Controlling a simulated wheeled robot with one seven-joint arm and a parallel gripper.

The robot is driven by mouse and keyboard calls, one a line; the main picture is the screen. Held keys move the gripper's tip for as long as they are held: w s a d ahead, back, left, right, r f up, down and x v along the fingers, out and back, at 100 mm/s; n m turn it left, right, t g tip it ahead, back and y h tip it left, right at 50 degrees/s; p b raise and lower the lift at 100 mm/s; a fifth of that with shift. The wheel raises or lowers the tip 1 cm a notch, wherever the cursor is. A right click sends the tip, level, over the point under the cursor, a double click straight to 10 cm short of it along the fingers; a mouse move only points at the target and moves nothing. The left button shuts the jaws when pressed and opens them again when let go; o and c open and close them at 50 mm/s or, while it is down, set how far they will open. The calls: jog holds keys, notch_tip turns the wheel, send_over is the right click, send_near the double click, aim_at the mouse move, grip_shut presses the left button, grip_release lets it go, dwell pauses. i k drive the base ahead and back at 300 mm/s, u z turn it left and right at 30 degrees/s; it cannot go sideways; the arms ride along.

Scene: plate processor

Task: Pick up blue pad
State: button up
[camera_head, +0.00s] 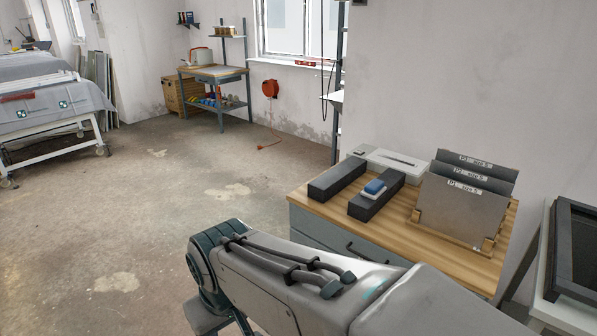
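The blue pad (374,187) is a small blue block with a white lower layer. It lies on top of the right one of two long dark grey bars (375,202), on a wooden-topped cabinet (425,235) right of the middle. Nothing covers it from this view. My arm crosses the lower middle of the picture, in front of the cabinet. My gripper is not in view.
The other dark bar (337,180) lies to the left. A white flat box (389,161) is behind. Labelled grey plates (463,205) stand in a wooden rack at the right. A dark-framed tray (575,252) stands far right. Open floor (170,200) spreads left.

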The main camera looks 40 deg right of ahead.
aim_at(373, 189)
jog(key=z, duration=0.4)
jog(key=i, duration=1.2)
jog(key=z, duration=1.2)
jog(key=i, duration=0.5)
jog(key=z, duration=0.5)
